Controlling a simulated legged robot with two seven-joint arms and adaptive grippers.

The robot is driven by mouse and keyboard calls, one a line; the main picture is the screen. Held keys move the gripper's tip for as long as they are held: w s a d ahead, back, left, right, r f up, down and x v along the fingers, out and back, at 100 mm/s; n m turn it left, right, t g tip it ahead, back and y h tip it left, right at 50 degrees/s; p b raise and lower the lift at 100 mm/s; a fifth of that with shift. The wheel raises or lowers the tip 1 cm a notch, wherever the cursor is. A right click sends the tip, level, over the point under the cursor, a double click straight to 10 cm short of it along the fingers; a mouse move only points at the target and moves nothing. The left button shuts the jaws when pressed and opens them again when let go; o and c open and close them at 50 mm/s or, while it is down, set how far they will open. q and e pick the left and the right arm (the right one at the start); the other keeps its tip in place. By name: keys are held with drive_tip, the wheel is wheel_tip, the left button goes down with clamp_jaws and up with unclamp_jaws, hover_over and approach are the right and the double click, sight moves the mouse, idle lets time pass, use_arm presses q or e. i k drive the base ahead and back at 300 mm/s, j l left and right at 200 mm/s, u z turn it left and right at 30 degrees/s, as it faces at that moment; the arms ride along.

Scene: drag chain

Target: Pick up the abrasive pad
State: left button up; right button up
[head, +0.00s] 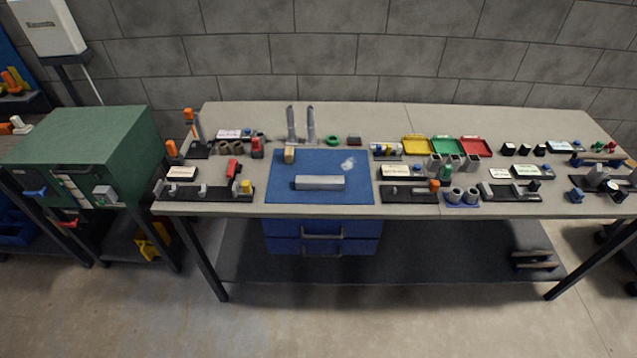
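A small flat dull-red and grey block (353,139) lies on the workbench behind the blue mat, right of a green ring; it looks most like the abrasive pad, but it is too small to be sure. A tan block (290,154) sits on the mat's back left part. A long grey metal bar (320,182) lies across the middle of the blue mat (290,195), with a crumpled whitish piece (348,164) behind it. Neither of my grippers shows in the head view.
The grey workbench (420,118) carries yellow, green and red trays (475,147), two upright grey cylinders (311,124) and several small fixtures on black bases. A green cabinet (85,140) stands left. Blue drawers (350,228) hang below. The front floor is clear.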

sight(353, 138)
drive_tip(key=i, duration=1.05)
drive_tip(key=l+u, duration=0.25)
drive_tip(key=k+u, duration=0.1)
drive_tip(key=u, duration=0.15)
